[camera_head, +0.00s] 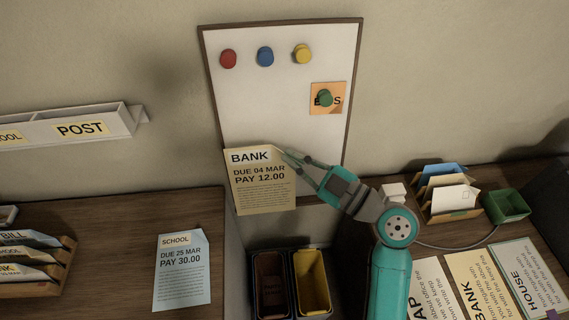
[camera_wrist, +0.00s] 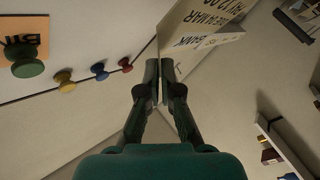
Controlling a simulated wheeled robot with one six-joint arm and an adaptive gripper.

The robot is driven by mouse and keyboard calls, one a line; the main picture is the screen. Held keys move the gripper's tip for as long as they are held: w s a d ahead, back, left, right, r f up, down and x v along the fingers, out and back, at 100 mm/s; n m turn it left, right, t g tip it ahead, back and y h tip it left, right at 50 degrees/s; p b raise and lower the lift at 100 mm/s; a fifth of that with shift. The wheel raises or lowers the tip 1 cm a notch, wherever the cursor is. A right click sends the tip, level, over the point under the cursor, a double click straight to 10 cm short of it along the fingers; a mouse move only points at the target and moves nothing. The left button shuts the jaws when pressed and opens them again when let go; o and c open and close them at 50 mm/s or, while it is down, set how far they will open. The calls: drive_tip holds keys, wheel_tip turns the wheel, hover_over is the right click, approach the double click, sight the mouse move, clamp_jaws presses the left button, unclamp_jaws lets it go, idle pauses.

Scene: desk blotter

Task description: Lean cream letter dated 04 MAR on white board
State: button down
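The cream letter (camera_head: 265,190) reads BANK, DUE 04 MAR, PAY 12.00. It hangs upright with a slight tilt, overlapping the lower left of the white board (camera_head: 270,110) and reaching below its bottom edge. My gripper (camera_head: 287,157) is shut on the letter's upper right edge. In the wrist view my fingertips (camera_wrist: 166,70) are close together with the letter (camera_wrist: 205,20) between them, and the board (camera_wrist: 75,115) is at the left. I cannot tell whether the letter touches the board.
Red, blue and yellow pins (camera_head: 302,54) are on the board; a green pin (camera_head: 325,98) holds an orange note. A blue SCHOOL letter (camera_head: 181,270) lies on the left desk. Dark and yellow bins (camera_head: 312,282) stand below. A POST shelf (camera_head: 85,128) is at left, a letter rack (camera_head: 448,195) at right.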

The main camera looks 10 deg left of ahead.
drive_tip(key=shift+d, duration=0.15)
drive_tip(key=shift+w+a+f, duration=0.25)
drive_tip(key=shift+w+f, duration=0.4)
drive_tip(key=shift+w, duration=0.15)
drive_tip(key=shift+w+a+f, duration=0.25)
drive_tip(key=shift+w+f, duration=0.4)
drive_tip(key=shift+w, duration=0.15)
drive_tip(key=shift+w, duration=0.1)
idle(0.6)
drive_tip(key=shift+w+a+f, duration=0.25)
drive_tip(key=shift+w+f, duration=0.4)
drive_tip(key=shift+w, duration=0.05)
drive_tip(key=shift+w+a+f, duration=0.2)
drive_tip(key=shift+w+f, duration=0.4)
drive_tip(key=shift+w, duration=0.1)
drive_tip(key=c, duration=1.2)
unclamp_jaws()
drive_tip(key=shift+c, duration=0.2)
